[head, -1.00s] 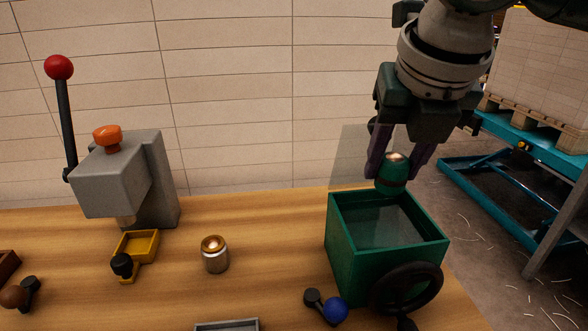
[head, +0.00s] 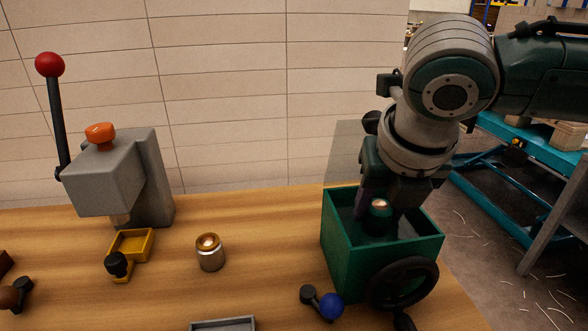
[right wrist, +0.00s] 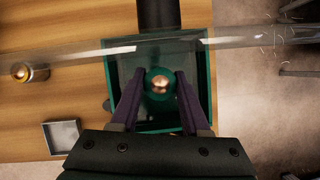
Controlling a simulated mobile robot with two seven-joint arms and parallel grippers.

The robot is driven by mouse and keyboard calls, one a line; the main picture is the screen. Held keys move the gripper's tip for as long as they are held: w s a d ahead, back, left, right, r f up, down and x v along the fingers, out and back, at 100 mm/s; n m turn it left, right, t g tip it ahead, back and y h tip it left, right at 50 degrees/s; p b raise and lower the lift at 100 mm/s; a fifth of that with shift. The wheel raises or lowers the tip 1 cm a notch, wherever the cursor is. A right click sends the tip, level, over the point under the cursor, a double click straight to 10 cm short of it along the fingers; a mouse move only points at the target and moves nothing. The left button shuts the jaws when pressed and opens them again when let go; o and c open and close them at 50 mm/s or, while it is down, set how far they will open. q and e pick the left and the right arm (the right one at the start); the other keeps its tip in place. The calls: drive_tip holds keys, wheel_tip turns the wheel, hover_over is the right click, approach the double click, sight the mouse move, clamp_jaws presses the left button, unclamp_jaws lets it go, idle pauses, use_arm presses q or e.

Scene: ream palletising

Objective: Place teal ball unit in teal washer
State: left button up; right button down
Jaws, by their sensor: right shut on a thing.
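The teal ball unit (head: 378,216) is a small teal cylinder with a shiny copper ball on top. My right gripper (head: 378,208) is shut on it, pointing down, and holds it upright inside the mouth of the teal washer (head: 340,245). The washer is an open green-teal box with a black handwheel on its front. In the right wrist view the unit (right wrist: 159,84) sits between the two fingers (right wrist: 159,88), within the box walls (right wrist: 208,80). Whether the unit touches the washer's floor cannot be told. My left gripper is not in view.
A silver ball unit with a copper top (head: 209,253) stands left of the washer. A grey press (head: 115,180) with a red-knobbed lever and a yellow tray (head: 140,242) is farther left. A blue-knobbed lever (head: 330,305) lies before the washer. A grey tray (head: 222,324) is at the front.

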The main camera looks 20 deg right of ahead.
drive_tip(key=shift+f, duration=0.3)
drive_tip(key=shift+c, duration=1.9)
unclamp_jaws()
drive_tip(key=shift+r, duration=0.1)
